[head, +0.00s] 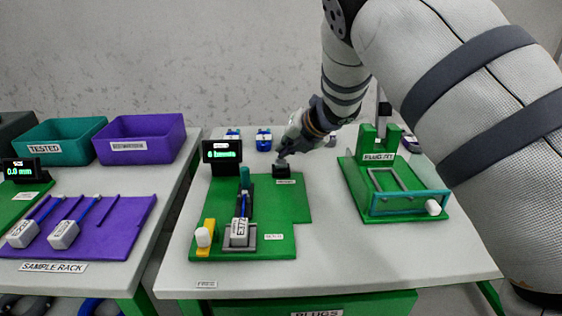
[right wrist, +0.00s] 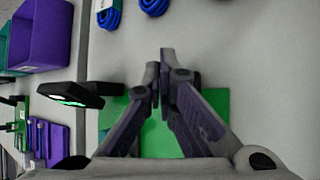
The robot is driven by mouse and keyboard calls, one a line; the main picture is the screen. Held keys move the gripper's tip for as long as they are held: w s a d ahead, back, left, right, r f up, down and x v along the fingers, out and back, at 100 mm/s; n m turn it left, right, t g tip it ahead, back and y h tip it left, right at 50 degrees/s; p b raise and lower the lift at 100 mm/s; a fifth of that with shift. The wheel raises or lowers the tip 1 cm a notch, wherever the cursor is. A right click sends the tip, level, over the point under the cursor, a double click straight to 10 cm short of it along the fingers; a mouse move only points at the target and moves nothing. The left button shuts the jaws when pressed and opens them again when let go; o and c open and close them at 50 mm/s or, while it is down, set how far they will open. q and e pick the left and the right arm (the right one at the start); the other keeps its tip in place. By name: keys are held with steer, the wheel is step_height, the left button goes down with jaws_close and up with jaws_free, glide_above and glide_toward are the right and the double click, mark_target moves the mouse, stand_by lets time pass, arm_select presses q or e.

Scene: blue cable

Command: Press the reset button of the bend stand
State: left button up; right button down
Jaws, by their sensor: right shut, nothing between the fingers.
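The bend stand is a green plate (head: 275,212) on the middle table, with a black display (head: 222,151) showing green text at its back left. A small dark block (head: 282,171) stands at the plate's back, with a white label in front; I take it for the reset button, but the label is too small to read surely. My right gripper (head: 281,159) is shut and empty, pointing down with its tips at or just above this block; contact cannot be told. In the right wrist view its closed fingers (right wrist: 160,76) hide the block. My left gripper is not in view.
A blue cable with a grey plug (head: 239,231) sits in the stand, beside a white knob (head: 203,237) on a yellow strip. A green fixture (head: 400,208) stands right. Blue coils (head: 263,140) lie behind. A purple sample rack (head: 98,240) and bins (head: 150,128) are left.

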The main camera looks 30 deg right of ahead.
mark_target(284, 161)
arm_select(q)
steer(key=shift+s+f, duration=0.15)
arm_select(e)
steer(key=shift+f, duration=0.7)
stand_by(0.4)
stand_by(0.3)
steer(key=shift+r+p, duration=0.5)
steer(key=shift+r, duration=0.6)
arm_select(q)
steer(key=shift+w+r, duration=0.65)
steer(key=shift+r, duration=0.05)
arm_select(e)
steer(key=shift+f, duration=0.1)
steer(key=shift+r+p, duration=1.1)
steer(key=shift+r, duration=1.5)
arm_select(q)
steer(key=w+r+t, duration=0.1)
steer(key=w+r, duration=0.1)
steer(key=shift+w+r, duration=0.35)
arm_select(e)
steer(key=shift+f, duration=0.1)
